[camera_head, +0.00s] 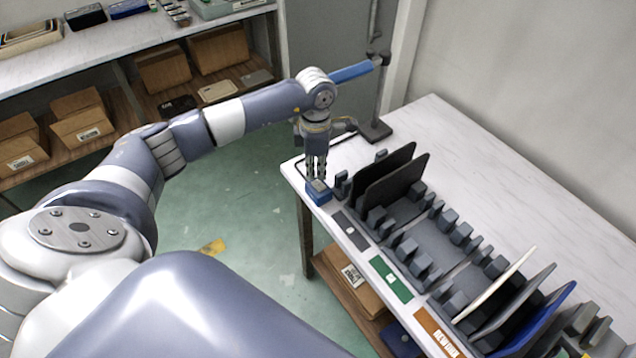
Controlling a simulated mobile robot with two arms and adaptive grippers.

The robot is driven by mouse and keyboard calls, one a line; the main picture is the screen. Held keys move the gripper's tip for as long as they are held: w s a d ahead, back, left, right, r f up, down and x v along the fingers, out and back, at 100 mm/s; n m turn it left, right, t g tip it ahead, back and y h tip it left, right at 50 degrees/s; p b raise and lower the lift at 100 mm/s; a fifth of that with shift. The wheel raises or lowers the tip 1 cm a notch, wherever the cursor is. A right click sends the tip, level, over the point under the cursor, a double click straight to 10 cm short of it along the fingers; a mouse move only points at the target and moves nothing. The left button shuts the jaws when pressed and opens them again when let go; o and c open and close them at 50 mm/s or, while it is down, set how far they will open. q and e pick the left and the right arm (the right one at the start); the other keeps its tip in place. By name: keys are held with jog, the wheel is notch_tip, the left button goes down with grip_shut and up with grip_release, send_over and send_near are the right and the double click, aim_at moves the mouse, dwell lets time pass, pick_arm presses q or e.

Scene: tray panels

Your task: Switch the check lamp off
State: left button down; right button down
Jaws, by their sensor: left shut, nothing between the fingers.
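The check lamp appears to be the blue bar (351,72) on a dark upright stand at the far end of the table; I cannot tell whether it is lit. A small blue box (319,197) with a grey top sits at the table's near left corner. A dark cable loop lies on the table behind it. My left gripper (317,178) points down, shut and empty, with its fingertips right at the top of the blue box. I cannot tell whether they touch it. My right gripper is not in view.
Slotted grey racks (425,240) hold upright dark, white and blue panels. Grey, green (391,280) and orange (440,333) labels line the table's front edge. A shelf with cardboard boxes (81,115) stands at the left. The table's back right is clear.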

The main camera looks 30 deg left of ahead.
aim_at(316, 182)
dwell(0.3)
pick_arm(q)
jog(key=shift+r, duration=0.25)
notch_tip(316, 182, up, 7)
jog(key=p, duration=0.4)
jog(key=shift+f, duration=0.2)
jog(key=shift+s+f, duration=0.1)
dwell(0.4)
